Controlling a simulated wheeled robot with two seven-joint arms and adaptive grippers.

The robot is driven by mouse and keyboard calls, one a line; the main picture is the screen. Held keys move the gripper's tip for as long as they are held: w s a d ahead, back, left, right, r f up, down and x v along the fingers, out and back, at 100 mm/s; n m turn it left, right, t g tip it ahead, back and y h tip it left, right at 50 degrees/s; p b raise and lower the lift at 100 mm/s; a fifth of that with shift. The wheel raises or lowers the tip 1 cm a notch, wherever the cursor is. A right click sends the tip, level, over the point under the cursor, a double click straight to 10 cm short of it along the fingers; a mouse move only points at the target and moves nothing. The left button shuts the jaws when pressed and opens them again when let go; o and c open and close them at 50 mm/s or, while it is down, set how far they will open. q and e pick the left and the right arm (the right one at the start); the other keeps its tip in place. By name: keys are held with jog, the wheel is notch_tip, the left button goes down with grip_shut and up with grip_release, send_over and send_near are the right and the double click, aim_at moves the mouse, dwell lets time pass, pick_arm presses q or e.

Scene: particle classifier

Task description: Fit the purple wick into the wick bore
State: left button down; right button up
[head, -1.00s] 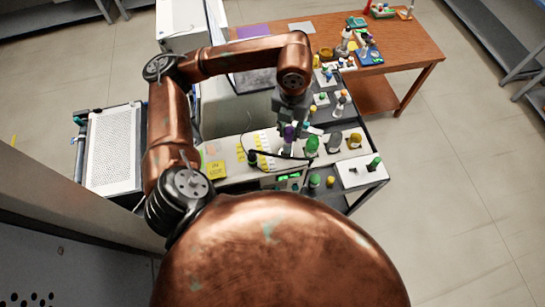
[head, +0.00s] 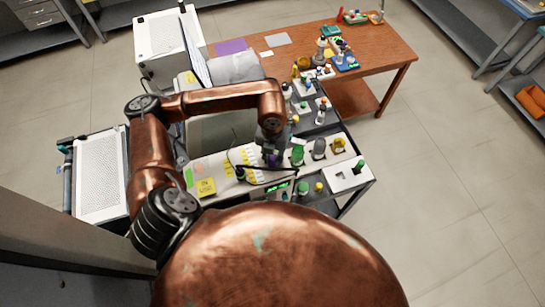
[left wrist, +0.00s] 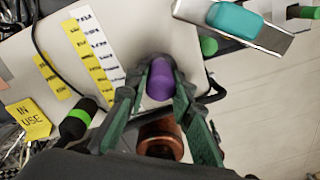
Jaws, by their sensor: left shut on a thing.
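The purple wick (left wrist: 161,82) is a short rounded cylinder, seen nearly end-on in the left wrist view. My left gripper (left wrist: 161,70) is shut on it, with a green finger on each side. In the head view the left gripper (head: 271,152) is low over the pale top of the instrument (head: 215,167), beside a green object (head: 297,155). The purple wick (head: 273,161) shows only as a small patch there. I cannot make out the wick bore; the gripper and wick may hide it. My right gripper is not in view.
A black cylinder with a green band (left wrist: 76,122), a black cable and a yellow "IN USE" note (left wrist: 30,118) are left of the gripper. A white block (head: 350,177) stands at the cart's right end.

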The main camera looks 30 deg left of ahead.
pick_arm(q)
jog(key=shift+f, duration=0.15)
jog(key=c, duration=1.7)
grip_release()
jog(key=shift+c, duration=0.2)
jog(key=shift+o, duration=0.3)
jog(key=shift+r, duration=0.3)
notch_tip(320, 180, up, 10)
jog(key=shift+r+b, duration=0.2)
jog(key=shift+b, duration=0.95)
jog(key=shift+r, duration=0.75)
jog(key=shift+a+f, duration=0.1)
jog(key=shift+f, duration=0.05)
